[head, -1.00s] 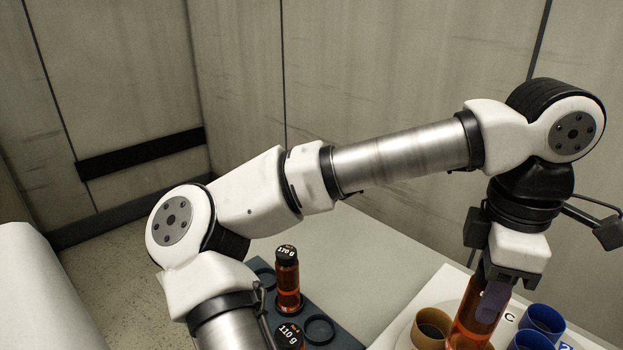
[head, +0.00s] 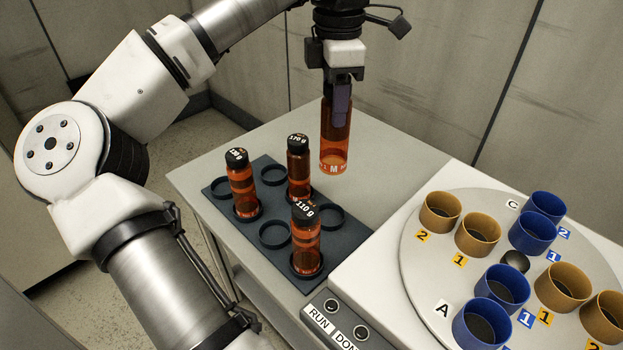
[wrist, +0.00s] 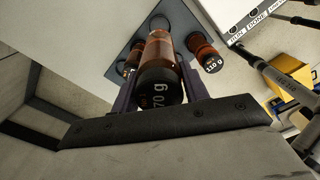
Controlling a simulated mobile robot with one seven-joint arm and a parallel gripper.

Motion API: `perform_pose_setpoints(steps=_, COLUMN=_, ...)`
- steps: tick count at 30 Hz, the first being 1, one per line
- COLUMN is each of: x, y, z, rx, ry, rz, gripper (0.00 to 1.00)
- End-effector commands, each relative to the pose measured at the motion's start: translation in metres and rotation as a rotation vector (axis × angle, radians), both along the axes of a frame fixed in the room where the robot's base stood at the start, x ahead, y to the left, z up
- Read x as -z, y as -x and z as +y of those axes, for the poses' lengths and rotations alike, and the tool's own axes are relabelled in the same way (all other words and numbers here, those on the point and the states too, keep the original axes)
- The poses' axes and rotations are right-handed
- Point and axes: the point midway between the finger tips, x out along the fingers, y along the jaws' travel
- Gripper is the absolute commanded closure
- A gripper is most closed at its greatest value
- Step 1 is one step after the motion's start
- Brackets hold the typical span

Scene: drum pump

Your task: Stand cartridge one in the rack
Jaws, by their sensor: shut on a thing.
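My gripper (head: 341,110) is shut on an amber cartridge (head: 333,145). The cartridge hangs upright in the air, behind and right of the dark rack (head: 345,240) in the head view. Lettering shows near its lower end but is only partly readable. In the wrist view, the held cartridge (wrist: 160,55) has a black cap reading "70 g", perhaps cut off. The rack holds three upright amber cartridges: a left one (head: 243,190), one marked 170 g (head: 299,170) and one marked 110 g (head: 306,245). Several ring seats are empty, such as the right one (head: 329,217).
A white machine (head: 345,290) with a round turntable (head: 415,240) stands right of the rack. The turntable carries several blue and ochre cups, such as a blue cup (head: 532,230). The grey table top (head: 385,180) is bare behind the rack. Walls stand close behind.

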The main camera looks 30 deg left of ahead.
Motion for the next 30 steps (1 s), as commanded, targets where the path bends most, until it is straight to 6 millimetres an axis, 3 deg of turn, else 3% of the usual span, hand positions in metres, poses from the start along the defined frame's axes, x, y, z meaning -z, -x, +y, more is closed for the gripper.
perform_pose_setpoints(steps=6, x=0.061, y=0.001, z=0.0, rx=0.002, ry=0.003, rz=0.002, gripper=0.96)
perform_pose_setpoints(steps=12, x=0.098, y=0.001, z=-0.001, rx=0.002, ry=0.001, rz=0.0, gripper=0.96)
perform_pose_setpoints(steps=20, x=0.119, y=0.001, z=-0.001, rx=0.001, ry=0.001, rz=0.001, gripper=0.96)
perform_pose_setpoints(steps=26, x=0.147, y=0.001, z=-0.001, rx=0.001, ry=0.003, rz=0.0, gripper=0.96)
perform_pose_setpoints(steps=30, x=0.151, y=0.0, z=-0.001, rx=0.001, ry=0.0, rz=-0.001, gripper=0.96)
